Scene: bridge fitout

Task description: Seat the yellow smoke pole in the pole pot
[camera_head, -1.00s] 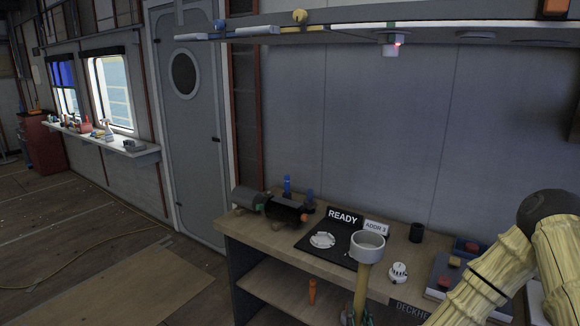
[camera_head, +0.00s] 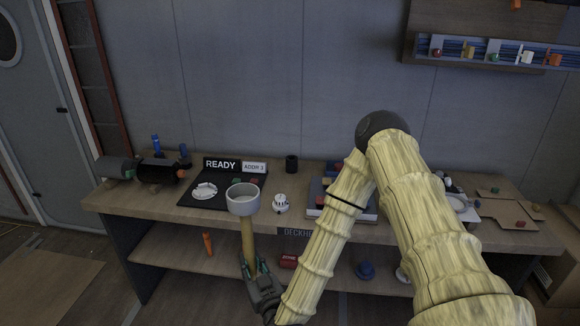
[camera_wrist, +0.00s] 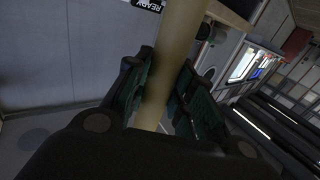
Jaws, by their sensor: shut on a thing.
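The yellow smoke pole (camera_head: 248,240) stands near upright in front of the bench, with a pale grey cup on its top end. My gripper (camera_head: 255,272) is shut around the pole's lower part. In the wrist view the pole (camera_wrist: 168,70) runs between the two green-padded fingers (camera_wrist: 155,95), and its upper end is out of that picture. A small black round pot (camera_head: 291,163) stands at the back of the bench top; I cannot tell whether it is the pole pot. The pole is apart from it.
The wooden bench (camera_head: 330,232) carries a black mat (camera_head: 215,205) with a white disc, a READY sign (camera_head: 221,164), a white dial knob (camera_head: 281,203) and a dark cylinder device (camera_head: 158,170). An orange item (camera_head: 207,243) and a blue item (camera_head: 365,270) sit on its lower shelf.

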